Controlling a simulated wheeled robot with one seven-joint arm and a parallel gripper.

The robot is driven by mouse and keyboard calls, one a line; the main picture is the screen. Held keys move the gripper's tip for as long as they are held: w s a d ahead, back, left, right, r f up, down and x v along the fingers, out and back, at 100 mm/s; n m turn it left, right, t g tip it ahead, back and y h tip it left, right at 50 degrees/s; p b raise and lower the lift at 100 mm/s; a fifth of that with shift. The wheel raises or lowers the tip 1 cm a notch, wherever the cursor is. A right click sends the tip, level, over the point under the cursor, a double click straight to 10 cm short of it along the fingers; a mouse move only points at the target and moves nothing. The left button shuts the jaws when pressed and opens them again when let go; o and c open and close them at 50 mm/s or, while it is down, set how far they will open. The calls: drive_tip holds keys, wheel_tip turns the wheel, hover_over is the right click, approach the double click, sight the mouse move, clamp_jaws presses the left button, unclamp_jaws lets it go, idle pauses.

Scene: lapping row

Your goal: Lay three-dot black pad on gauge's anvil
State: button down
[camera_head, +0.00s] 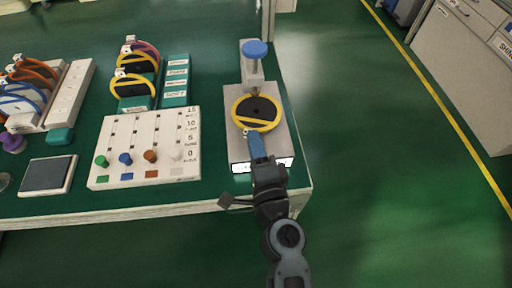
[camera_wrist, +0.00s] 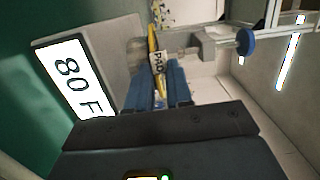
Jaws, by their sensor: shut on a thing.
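The gauge (camera_head: 234,142) is a pale block with a post and a blue knob (camera_head: 256,49) at the right end of the bench. A black pad with a yellow rim (camera_head: 257,110) is over the gauge's base, below the knob. My gripper (camera_head: 255,143) is shut on the pad's near edge. In the wrist view the pad (camera_wrist: 152,42) is seen edge-on between the blue fingers (camera_wrist: 160,88), with a small tag reading PAD. The pad hides the anvil, and I cannot tell whether they touch. The pad's dots are not readable.
Two yellow-rimmed black pads (camera_head: 133,86) stand in a teal rack at the back. A white board with coloured knobs (camera_head: 145,148) lies left of the gauge. The gauge's lit display (camera_wrist: 75,80) faces the bench's front edge. Open floor lies right of the bench.

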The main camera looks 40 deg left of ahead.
drive_tip(key=shift+f, duration=0.15)
drive_tip(key=c, duration=0.9)
unclamp_jaws()
drive_tip(key=shift+c, duration=0.2)
drive_tip(key=shift+d, duration=0.1)
drive_tip(key=shift+b+v, duration=0.45)
drive_tip(key=shift+v, duration=3.4)
